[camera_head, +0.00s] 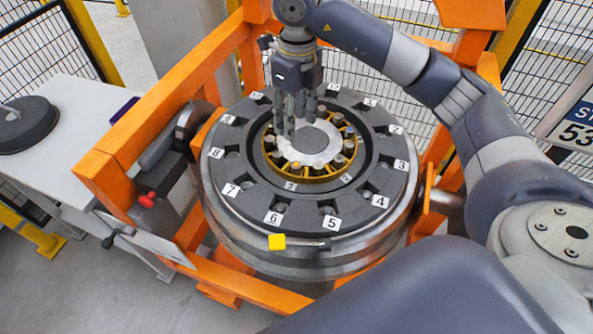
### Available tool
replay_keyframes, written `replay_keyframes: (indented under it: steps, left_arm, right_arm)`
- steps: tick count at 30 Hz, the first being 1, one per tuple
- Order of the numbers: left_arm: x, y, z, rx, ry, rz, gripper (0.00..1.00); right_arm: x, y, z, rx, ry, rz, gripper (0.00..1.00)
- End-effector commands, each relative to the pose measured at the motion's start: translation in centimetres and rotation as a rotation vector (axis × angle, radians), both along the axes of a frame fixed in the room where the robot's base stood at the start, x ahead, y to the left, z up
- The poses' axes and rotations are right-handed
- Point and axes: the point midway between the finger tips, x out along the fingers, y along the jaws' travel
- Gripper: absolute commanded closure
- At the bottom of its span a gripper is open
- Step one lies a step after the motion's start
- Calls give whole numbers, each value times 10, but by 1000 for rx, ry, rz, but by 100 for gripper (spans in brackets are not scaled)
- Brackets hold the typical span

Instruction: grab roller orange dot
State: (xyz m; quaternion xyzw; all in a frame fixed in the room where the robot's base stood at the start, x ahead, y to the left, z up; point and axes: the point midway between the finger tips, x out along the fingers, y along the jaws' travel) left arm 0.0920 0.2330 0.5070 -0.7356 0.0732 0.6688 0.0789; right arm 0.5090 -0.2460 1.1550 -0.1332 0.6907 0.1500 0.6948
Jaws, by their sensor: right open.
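My right gripper (284,130) points down over the wheelset bearing, its dark fingers above the left part of the inner ring. It is open, and I see nothing between its fingers. Below it is a yellow-gold cage (311,177) around a light grey hub (318,150). Several small rollers sit around the cage, such as one roller (349,147) at its right side. The gripper hides part of the cage's left and far side. My left gripper is out of view.
A dark grey ring (237,172) with numbered white labels surrounds the cage. A yellow square (277,242) is on its front edge. An orange gantry frame (107,178) surrounds the wheelset. A white cabinet (75,130) bearing a dark disc (25,122) stands left. Black mesh fencing (45,45) stands behind.

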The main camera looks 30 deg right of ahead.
Motion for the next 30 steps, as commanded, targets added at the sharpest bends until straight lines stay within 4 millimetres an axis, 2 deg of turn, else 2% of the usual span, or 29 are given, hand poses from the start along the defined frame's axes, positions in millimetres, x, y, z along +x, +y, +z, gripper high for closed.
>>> replay_keyframes:
  steps: [1,7,11,18,23,30]
  left_arm:
    - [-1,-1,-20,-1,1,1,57]
    - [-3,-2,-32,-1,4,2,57]
    - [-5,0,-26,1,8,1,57]
    - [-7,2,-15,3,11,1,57]
    - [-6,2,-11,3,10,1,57]
    - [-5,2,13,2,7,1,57]
  right_arm:
    - [0,-3,-18,-11,1,-4,54]
    - [0,-6,-30,-24,3,-10,54]
    - [-1,-7,-43,-25,8,-10,54]
    - [-1,-6,-77,-23,7,-9,54]
    - [-1,-5,-87,-23,5,-8,54]
    - [-3,0,-116,-22,9,-9,54]
